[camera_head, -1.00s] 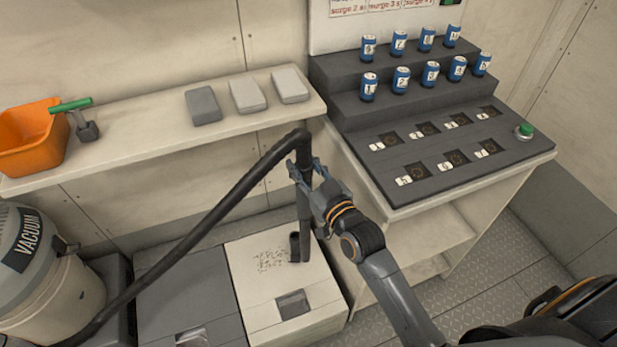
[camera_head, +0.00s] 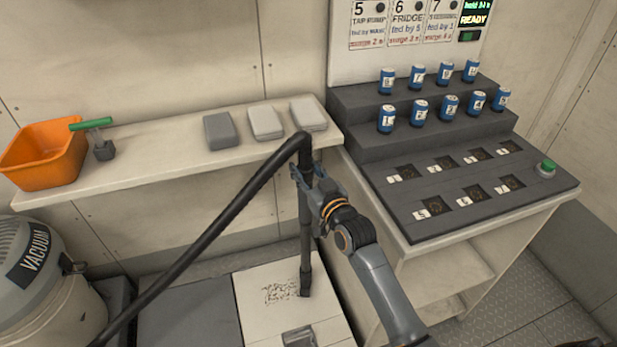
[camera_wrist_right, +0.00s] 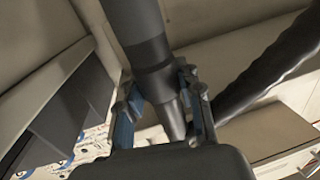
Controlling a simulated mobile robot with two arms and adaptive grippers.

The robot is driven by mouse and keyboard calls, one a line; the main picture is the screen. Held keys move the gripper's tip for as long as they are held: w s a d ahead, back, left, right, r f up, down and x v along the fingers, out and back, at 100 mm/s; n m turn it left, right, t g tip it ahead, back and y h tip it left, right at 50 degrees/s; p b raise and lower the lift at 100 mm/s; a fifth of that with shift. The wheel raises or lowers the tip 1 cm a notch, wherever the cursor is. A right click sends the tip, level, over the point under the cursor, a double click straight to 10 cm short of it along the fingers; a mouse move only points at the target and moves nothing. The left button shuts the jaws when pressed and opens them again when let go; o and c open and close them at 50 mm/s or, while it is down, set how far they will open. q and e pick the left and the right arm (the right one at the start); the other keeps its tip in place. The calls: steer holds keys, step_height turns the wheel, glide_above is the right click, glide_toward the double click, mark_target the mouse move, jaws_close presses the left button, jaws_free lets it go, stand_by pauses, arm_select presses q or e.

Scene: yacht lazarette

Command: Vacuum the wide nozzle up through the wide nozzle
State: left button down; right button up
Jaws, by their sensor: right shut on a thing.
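My right gripper (camera_head: 312,190) is shut on the dark vacuum wand (camera_head: 305,235), which stands nearly upright. The wand's lower end, where a nozzle (camera_head: 305,284) would sit, is at the white bin lid (camera_head: 262,320), at the right edge of a patch of dark specks (camera_head: 282,291). I cannot tell whether it touches the lid or how wide the nozzle is. The right wrist view shows the dark tube (camera_wrist_right: 143,45) between the gripper's fingers (camera_wrist_right: 160,105). The black hose (camera_head: 215,228) runs from the wand's top down towards the grey vacuum (camera_head: 72,310). My left gripper is not in view.
A shelf (camera_head: 160,150) holds an orange bin (camera_head: 45,158), a green-handled tool (camera_head: 92,125) and three grey blocks (camera_head: 265,123). To the right stands a stepped console (camera_head: 400,220) with blue cans (camera_head: 387,118) and a green button (camera_head: 546,168). Its cabinet is close beside my arm.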

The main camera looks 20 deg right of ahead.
steer(key=shift+w+r, duration=0.1)
steer(key=shift+w, duration=0.3)
stand_by(0.5)
steer(key=shift+f, duration=0.35)
stand_by(0.5)
steer(key=shift+f+b, duration=0.4)
steer(key=shift+f, duration=0.65)
stand_by(1.0)
steer(key=shift+s+d+f+b, duration=0.1)
steer(key=shift+d+f+b, duration=0.05)
steer(key=shift+f+b, duration=0.3)
steer(key=shift+s+d+f+b, duration=0.15)
steer(key=shift+f+b, duration=0.1)
steer(key=shift+f, duration=0.25)
steer(key=shift+w, duration=0.1)
